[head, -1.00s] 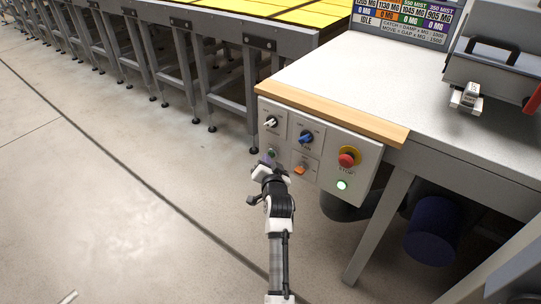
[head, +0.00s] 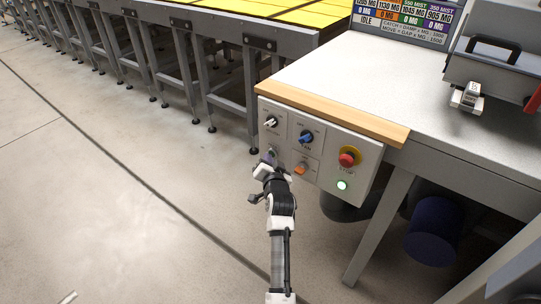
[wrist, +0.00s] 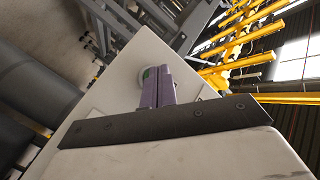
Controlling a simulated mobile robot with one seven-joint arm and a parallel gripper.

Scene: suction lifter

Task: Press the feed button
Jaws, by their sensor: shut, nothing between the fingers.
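A green button with a pale ring (wrist: 143,76) shows in the wrist view, partly hidden behind my fingertips. It is at the lower left of the light control panel (head: 325,182), and in the head view my gripper (head: 268,159) covers most of it. I cannot read its label, but it fits the feed button's place. My gripper is shut and empty. Its two purple fingers (wrist: 158,84) lie together and point at the button. The tips are at or very near its face; I cannot tell if they touch.
A wooden strip (head: 330,115) edges the bench above.

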